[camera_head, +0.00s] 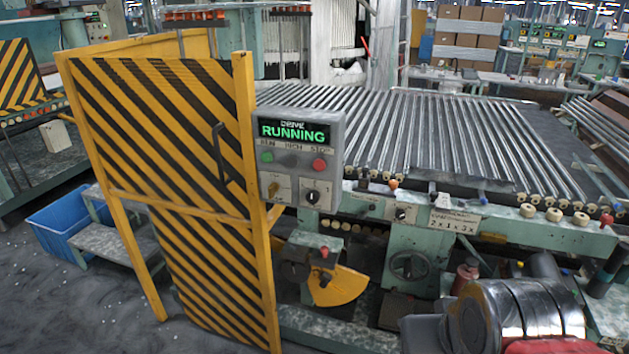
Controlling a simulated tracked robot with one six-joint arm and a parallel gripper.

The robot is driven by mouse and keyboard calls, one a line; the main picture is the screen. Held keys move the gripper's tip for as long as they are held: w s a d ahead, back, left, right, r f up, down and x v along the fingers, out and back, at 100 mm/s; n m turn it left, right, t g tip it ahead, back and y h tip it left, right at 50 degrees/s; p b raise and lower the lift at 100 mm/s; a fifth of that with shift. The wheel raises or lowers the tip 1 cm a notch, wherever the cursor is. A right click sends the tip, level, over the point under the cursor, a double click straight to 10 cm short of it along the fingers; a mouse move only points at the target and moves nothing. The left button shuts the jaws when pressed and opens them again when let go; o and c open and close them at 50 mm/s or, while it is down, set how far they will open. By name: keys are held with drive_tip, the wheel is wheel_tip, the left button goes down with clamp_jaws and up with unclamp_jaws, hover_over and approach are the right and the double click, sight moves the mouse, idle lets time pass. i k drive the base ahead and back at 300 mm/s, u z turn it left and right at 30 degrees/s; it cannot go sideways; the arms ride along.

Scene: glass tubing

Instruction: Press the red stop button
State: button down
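The red stop button (319,165) is on the right of a grey control box (300,157), under the "STOP" label. The box's display (294,131) reads "DRIVE RUNNING" in green. Two knobs or switches sit below. Nothing covers the red button, and nothing touches it. My gripper's fingers do not show in this view. Part of my arm shows at the bottom right, well apart from the box.
A yellow-and-black striped guard door (170,170) stands directly left of the box. A roller conveyor (440,135) stretches behind and right. Another red knob (324,252) sits on lower machinery. A blue bin (62,225) stands at left.

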sight(320, 165)
drive_tip(key=z, duration=0.05)
drive_tip(key=k, duration=0.45)
drive_tip(key=u, duration=1.2)
drive_tip(key=i, duration=1)
drive_tip(key=u, duration=0.05)
